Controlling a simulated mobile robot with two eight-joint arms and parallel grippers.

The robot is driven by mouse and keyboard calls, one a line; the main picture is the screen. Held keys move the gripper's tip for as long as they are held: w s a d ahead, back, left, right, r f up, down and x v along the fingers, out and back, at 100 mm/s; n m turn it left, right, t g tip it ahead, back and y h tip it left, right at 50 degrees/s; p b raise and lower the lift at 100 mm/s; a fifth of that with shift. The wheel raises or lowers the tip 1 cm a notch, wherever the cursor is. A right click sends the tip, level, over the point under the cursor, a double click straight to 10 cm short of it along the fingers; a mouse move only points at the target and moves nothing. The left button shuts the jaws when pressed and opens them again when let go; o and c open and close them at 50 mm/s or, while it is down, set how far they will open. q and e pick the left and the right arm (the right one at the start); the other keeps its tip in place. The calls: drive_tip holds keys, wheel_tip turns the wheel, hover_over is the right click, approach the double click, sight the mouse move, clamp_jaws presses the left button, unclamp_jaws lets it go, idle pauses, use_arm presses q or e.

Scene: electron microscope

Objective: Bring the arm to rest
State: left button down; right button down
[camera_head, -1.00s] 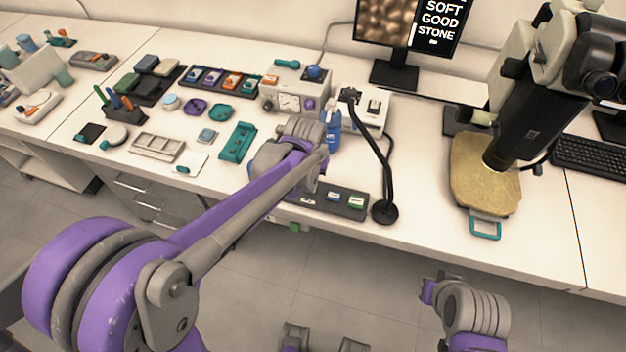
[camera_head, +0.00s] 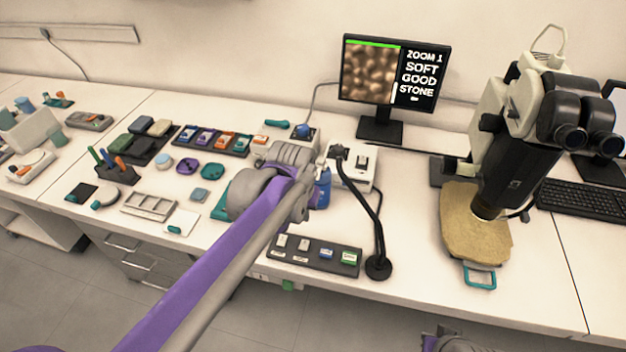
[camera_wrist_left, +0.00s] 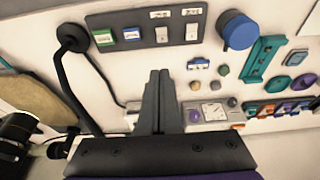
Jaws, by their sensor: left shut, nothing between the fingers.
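My left arm (camera_head: 215,270) reaches in from the lower left of the head view, over the bench, and its wrist (camera_head: 275,180) hides the gripper there. In the left wrist view the left gripper (camera_wrist_left: 159,76) shows as two dark fingers pressed together, shut and empty. It is over the bench among small instruments, with nothing held.
Bare bench lies between lamp and microscope.

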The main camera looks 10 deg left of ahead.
use_arm(q)
drive_tip(key=s+a+f+t+p, duration=0.1)
drive_tip(key=s+a, duration=0.1)
drive_tip(key=s, duration=0.7)
drive_tip(key=s+a+f+t+p, duration=0.1)
drive_tip(key=s+a+f, duration=0.1)
drive_tip(key=s, duration=0.8)
drive_tip(key=shift+s+a+f, duration=0.25)
drive_tip(key=shift+a+f, duration=0.05)
drive_tip(key=shift+a, duration=0.15)
idle(0.7)
